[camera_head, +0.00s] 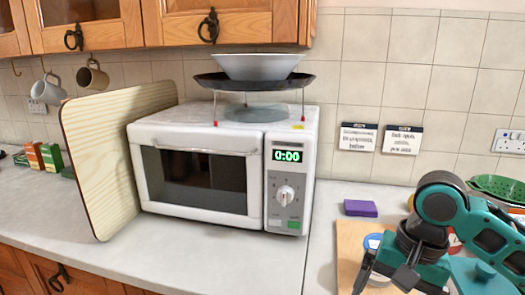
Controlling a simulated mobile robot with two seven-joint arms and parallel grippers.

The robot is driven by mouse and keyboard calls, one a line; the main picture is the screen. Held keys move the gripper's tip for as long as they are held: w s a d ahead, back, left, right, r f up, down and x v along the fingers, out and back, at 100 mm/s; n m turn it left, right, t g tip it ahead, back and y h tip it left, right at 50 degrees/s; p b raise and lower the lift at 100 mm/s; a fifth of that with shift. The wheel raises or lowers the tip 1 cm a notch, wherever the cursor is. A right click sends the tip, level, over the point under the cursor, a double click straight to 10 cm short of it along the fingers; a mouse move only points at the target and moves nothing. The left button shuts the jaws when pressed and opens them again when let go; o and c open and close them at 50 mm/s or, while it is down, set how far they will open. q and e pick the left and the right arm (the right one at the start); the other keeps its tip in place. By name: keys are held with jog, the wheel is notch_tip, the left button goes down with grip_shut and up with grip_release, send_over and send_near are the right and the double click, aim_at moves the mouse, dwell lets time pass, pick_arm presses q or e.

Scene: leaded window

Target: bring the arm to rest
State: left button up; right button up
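My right arm comes in from the right edge, teal and black. Its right gripper (388,280) hangs at the bottom right over a wooden board (350,240). Its dark fingers look spread apart, with nothing seen held between them. The fingertips are close to the bottom edge of the picture. A round blue-and-white thing (372,242) on the board is partly hidden behind the gripper. My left gripper is not in view.
A white microwave (205,180) showing 0:00 stands on the counter. A pan (215,80) on a stand and a bowl (255,66) sit on top. A pale board (100,150) leans at its left. A purple sponge (360,208) and green colander (495,187) are near the arm.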

jog(key=s+a+f+n+t+y, duration=0.25)
jog(key=s+a+f+n, duration=0.45)
jog(key=f, duration=0.4)
jog(key=s+d+f+h, duration=0.45)
jog(key=s+d, duration=0.25)
jog(key=s, duration=0.4)
jog(key=w+a+f+n+t+y, duration=0.1)
jog(key=w+a+f+t+y, duration=0.1)
jog(key=w+f+t, duration=0.6)
jog(key=shift+w+a+f+n, duration=0.25)
jog(key=shift+a+f, duration=0.25)
jog(key=shift+f, duration=0.25)
jog(key=shift+c, duration=0.2)
